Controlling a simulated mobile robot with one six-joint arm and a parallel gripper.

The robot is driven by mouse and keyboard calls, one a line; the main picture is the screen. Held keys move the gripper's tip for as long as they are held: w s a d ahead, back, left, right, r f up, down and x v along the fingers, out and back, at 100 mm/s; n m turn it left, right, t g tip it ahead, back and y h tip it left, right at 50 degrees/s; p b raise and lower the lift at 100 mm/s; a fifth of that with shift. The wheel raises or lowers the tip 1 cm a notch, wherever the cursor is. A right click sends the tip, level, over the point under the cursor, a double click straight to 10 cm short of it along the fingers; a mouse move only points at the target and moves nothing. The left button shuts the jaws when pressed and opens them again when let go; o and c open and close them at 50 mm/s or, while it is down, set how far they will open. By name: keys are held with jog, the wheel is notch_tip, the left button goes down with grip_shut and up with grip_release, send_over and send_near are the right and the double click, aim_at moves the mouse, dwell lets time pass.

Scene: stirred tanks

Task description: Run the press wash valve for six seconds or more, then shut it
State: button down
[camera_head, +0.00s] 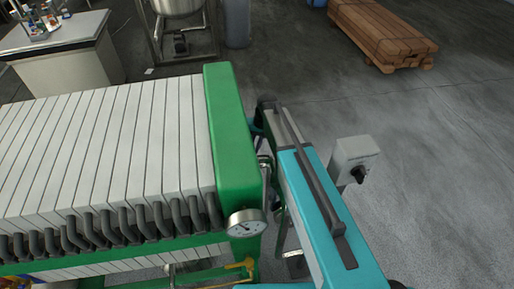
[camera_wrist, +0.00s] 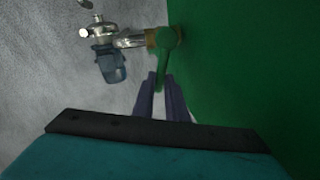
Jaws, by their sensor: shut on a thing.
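In the wrist view, a valve with a green lever (camera_wrist: 166,60) sits on a short metal pipe with a brass-coloured collar, beside a green panel (camera_wrist: 240,70). The lever points down the picture from the valve body. My gripper (camera_wrist: 163,80) is shut on the lever's free end, with a dark finger on each side. In the head view, my teal arm stands right of the green end plate (camera_head: 232,140) of the filter press and hides the gripper and this valve. I see no label, and water flow cannot be made out.
A round gauge (camera_head: 247,223) and a yellow lever (camera_head: 245,265) sit at the press's near corner. White press plates (camera_head: 110,150) fill the left. A blue-grey fitting (camera_wrist: 112,66) hangs left of the lever.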

jog(key=shift+w, duration=0.1)
dwell(0.3)
jog(key=c, duration=1.8)
grip_release()
jog(key=shift+o, duration=0.2)
jog(key=shift+a, duration=0.1)
jog(key=shift+r, duration=0.15)
notch_tip(320, 180, up, 13)
jog(key=d+b, duration=0.2)
jog(key=shift+d+r, duration=0.15)
jog(key=shift+d, duration=0.2)
